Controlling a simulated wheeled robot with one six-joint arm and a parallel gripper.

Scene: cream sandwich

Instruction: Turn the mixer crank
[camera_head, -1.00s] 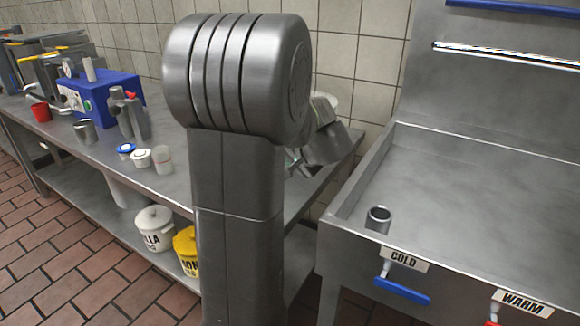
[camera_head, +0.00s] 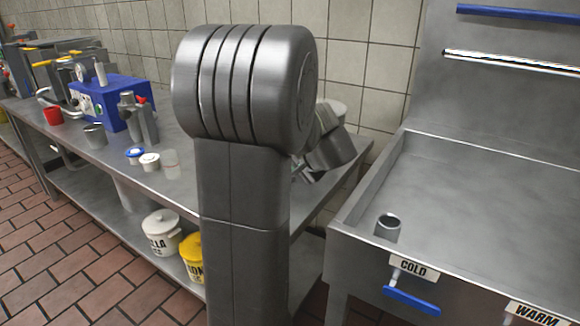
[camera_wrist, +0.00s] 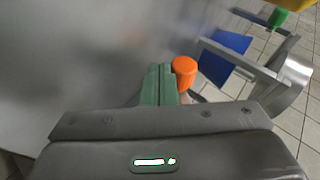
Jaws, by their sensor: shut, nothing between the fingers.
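My gripper (camera_wrist: 159,84) shows in the wrist view as green fingers pressed together, with nothing between them. An orange cylindrical knob (camera_wrist: 184,70) stands just right of the fingertips, very close to them; I cannot tell whether they touch. Whether this knob belongs to the mixer crank is not clear. In the head view my arm hides most of the area around the gripper. A blue machine (camera_head: 112,98) with metal parts stands on the counter at the left; I cannot make out a crank on it for sure.
The steel counter (camera_head: 95,148) holds a red cup (camera_head: 53,115), a metal cup (camera_head: 95,136) and small white containers (camera_head: 150,161). White and yellow pots (camera_head: 161,232) stand on the lower shelf. A steel sink (camera_head: 470,205) with a metal cup (camera_head: 387,227) is at the right.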

